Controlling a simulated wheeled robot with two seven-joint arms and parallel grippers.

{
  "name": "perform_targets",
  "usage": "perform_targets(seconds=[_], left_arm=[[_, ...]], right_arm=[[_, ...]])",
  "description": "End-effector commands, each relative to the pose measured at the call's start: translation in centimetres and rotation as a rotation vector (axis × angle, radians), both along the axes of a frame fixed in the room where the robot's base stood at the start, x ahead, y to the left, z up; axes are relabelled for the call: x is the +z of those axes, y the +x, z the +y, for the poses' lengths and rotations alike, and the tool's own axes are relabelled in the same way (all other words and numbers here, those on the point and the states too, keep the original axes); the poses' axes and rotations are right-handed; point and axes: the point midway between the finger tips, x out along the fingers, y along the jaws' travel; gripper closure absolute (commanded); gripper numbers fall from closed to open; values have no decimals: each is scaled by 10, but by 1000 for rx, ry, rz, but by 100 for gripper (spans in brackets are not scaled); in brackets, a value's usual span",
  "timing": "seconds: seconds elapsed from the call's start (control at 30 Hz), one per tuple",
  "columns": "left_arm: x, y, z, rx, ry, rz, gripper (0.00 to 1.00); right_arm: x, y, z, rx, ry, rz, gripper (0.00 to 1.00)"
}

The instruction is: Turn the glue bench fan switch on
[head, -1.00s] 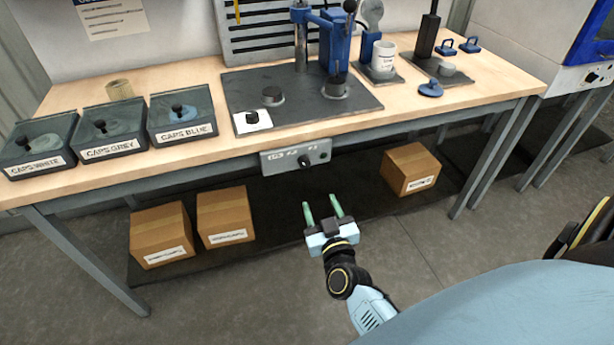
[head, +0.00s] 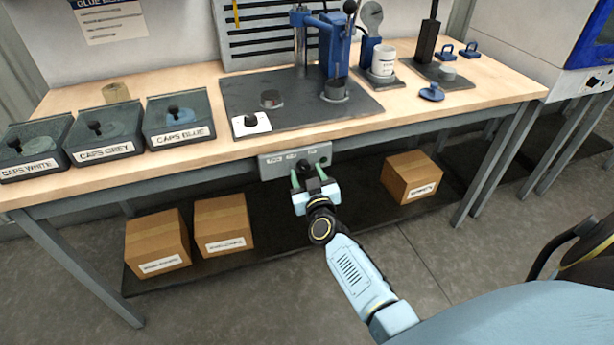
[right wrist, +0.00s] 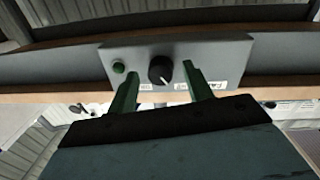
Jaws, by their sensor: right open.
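The fan switch is a black round knob (right wrist: 161,70) with a white pointer line, on a grey panel (head: 270,168) fixed under the bench's front edge. In the right wrist view the panel (right wrist: 225,60) also carries a green round button or lamp (right wrist: 119,67) and small labels. My right gripper (head: 310,172) is open in front of the panel. In the right wrist view its green fingers (right wrist: 165,88) stand apart on either side of the knob, with no clear contact seen. In the head view the gripper partly hides the knob. My left gripper is not in view.
The bench top (head: 185,150) is above the panel, with lidded cap boxes (head: 180,120) at left and a blue press (head: 335,55) on a dark mat. Cardboard boxes (head: 158,243) stand on the lower shelf, one (head: 411,178) right of my arm.

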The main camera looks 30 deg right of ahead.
Motion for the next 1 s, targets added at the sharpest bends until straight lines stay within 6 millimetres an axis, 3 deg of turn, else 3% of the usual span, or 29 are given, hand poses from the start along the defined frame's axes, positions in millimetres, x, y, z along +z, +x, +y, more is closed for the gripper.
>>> perform_targets(seconds=[0.2,0.53,1.0], left_arm=[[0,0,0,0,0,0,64],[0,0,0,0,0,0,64],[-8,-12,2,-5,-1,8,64]], right_arm=[[0,0,0,0,0,0,51],[0,0,0,0,-1,0,94],[1,0,0,0,120,-28,94]])
